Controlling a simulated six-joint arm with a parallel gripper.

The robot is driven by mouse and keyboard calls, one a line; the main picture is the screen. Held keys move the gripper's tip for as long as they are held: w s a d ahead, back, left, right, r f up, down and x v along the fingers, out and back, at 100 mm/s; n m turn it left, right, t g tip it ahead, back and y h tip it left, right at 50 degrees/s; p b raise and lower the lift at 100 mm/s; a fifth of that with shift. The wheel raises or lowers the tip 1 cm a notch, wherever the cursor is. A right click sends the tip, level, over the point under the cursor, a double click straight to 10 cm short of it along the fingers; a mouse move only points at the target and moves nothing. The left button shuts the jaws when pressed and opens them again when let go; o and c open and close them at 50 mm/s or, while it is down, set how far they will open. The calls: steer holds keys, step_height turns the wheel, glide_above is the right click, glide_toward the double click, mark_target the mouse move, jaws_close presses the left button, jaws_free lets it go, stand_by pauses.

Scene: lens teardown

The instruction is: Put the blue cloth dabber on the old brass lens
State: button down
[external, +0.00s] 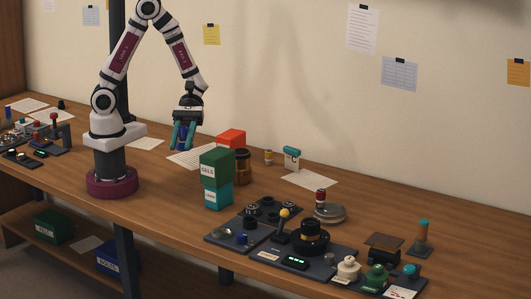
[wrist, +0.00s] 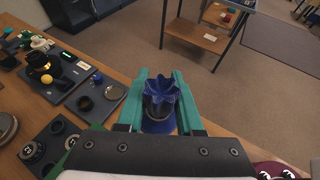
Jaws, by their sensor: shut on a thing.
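My gripper (external: 184,136) has teal fingers shut on the blue cloth dabber (wrist: 160,96), which has a ruffled, petal-like end. The dabber is held in the air above the bench, to the left of the stacked boxes in the external view. A black, round, stepped piece with a brass-coloured band (external: 311,238) stands on a dark tray at the right; it also shows at the left of the wrist view (wrist: 40,62). A brown cylinder (external: 242,166) stands behind the green box, partly hidden. I cannot tell for sure which of these is the old brass lens.
A green box (external: 216,167) sits on a teal one (external: 217,195), with a red box (external: 231,139) behind. A dark tray (external: 218,237) holds several round parts. A yellow-knobbed lever (external: 284,214) rises beside the banded piece. Bare wood lies in front of my base.

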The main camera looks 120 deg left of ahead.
steer(key=w+a+n+t+y, duration=0.1)
steer(key=a+n+t+y, duration=0.1)
steer(key=a, duration=0.2)
steer(key=w+a+r+n+t+y, duration=0.1)
steer(key=a+n+t+y, duration=0.1)
steer(key=a, duration=0.3)
steer(key=w+a+r+n+t+y, duration=0.1)
steer(key=a+n, duration=0.2)
steer(key=a, duration=0.2)
steer(key=shift+w+a+t+y, duration=0.1)
steer(key=shift+a+t+y, duration=0.15)
steer(key=shift+t+y, duration=0.15)
glide_above(244, 154)
steer(key=f, duration=0.6)
steer(key=shift+w+d+f, duration=0.1)
steer(key=shift+d+f, duration=0.05)
steer(key=shift+d, duration=0.15)
steer(key=shift+a+f, duration=0.15)
steer(key=shift+f, duration=0.95)
steer(key=shift+a+f, duration=0.15)
steer(key=shift+f, duration=0.9)
steer(key=shift+f, duration=0.1)
steer(key=c, duration=0.6)
jaws_free()
steer(key=shift+o, duration=0.2)
